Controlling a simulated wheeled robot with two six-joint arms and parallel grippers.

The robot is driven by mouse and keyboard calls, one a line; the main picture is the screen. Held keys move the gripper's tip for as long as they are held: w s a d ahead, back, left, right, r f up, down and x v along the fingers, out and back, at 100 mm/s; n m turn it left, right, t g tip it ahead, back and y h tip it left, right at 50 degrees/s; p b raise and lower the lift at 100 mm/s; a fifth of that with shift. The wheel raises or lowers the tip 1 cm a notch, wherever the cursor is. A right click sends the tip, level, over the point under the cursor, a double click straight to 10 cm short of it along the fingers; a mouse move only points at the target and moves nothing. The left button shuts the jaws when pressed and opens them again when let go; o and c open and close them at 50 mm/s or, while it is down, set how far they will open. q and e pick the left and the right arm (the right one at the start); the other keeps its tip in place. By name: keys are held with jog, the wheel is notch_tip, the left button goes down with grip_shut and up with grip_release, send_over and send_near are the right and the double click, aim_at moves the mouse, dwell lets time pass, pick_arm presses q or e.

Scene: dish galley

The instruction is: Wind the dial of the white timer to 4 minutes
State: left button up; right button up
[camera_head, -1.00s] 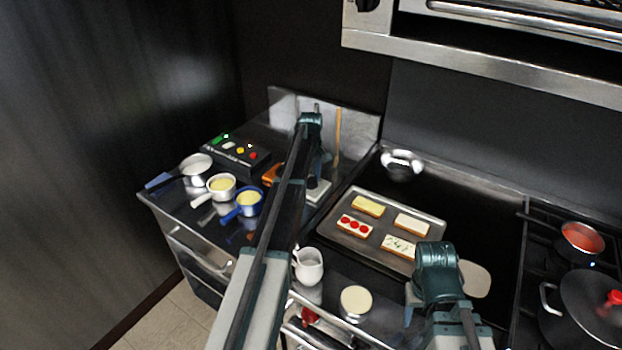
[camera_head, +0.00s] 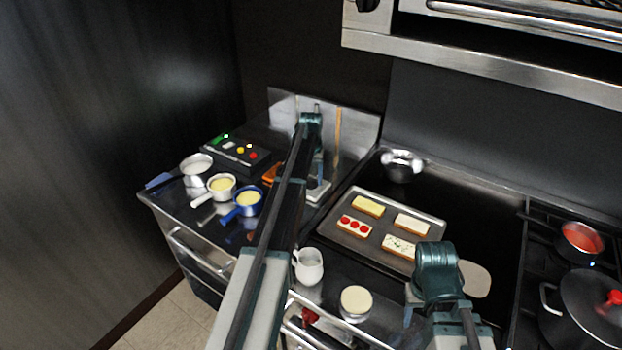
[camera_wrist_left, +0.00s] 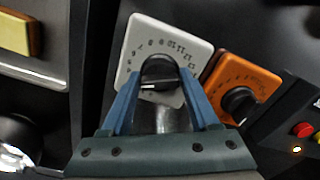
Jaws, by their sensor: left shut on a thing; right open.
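The white timer (camera_wrist_left: 143,34) fills the upper middle of the left wrist view, a square plate with printed numbers around a black dial (camera_wrist_left: 158,72). My left gripper (camera_wrist_left: 160,85) is shut on the dial, one blue finger on each side. The dial's pale mark points left in that view; I cannot read which number it meets. In the head view the white timer (camera_head: 318,192) shows only partly behind my left arm, and the left gripper (camera_head: 312,150) hides its dial. My right gripper (camera_head: 412,305) is open and empty near the counter's front, by the baking tray.
An orange timer (camera_wrist_left: 238,75) sits close beside the white one. A black box with coloured buttons (camera_head: 238,152), several small pans and a white jug (camera_head: 309,266) stand on the counter. A baking tray (camera_head: 345,252) with toasts lies right of the timers.

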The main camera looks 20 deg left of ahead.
pick_arm(q)
jog(key=shift+m, duration=0.6)
jog(key=o, duration=1.4)
jog(key=shift+c, duration=0.2)
pick_arm(e)
jog(key=shift+r, duration=0.1)
pick_arm(q)
notch_tip(320, 180, up, 14)
jog(key=p, duration=1.3)
jog(key=shift+p, duration=0.4)
pick_arm(e)
notch_tip(320, 180, up, 14)
jog(key=shift+f, duration=0.2)
pick_arm(q)
jog(key=shift+f, duration=0.15)
jog(key=shift+c, duration=0.3)
